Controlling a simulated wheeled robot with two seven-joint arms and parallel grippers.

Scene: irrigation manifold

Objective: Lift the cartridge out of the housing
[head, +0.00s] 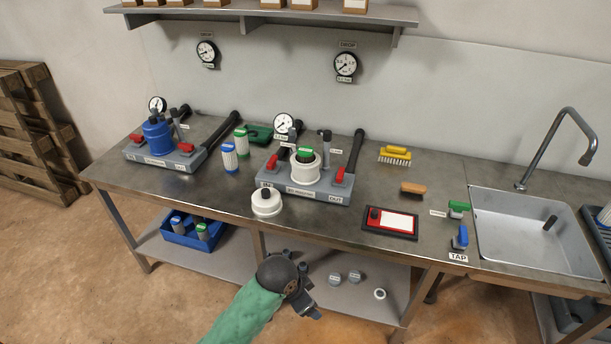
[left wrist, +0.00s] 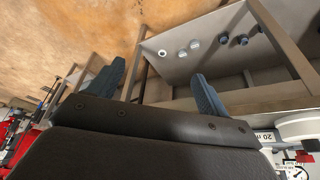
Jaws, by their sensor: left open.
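The cartridge (head: 305,153) shows as a green cap standing in the open white housing (head: 304,170) on the right-hand grey manifold. Its lower part is hidden inside the housing. My left gripper (head: 308,303) is low in front of the bench, below the worktop's front edge and well apart from the housing. It is open and empty, and its two spread blue fingers show in the left wrist view (left wrist: 158,88). My right gripper is not in view.
A white round cap (head: 267,202) lies on the worktop in front of the manifold (head: 321,193). Two cartridges (head: 229,158) stand to its left. A black pipe (head: 354,155) and red-handled valves flank the housing. A red-and-black panel (head: 391,221) lies to the right.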

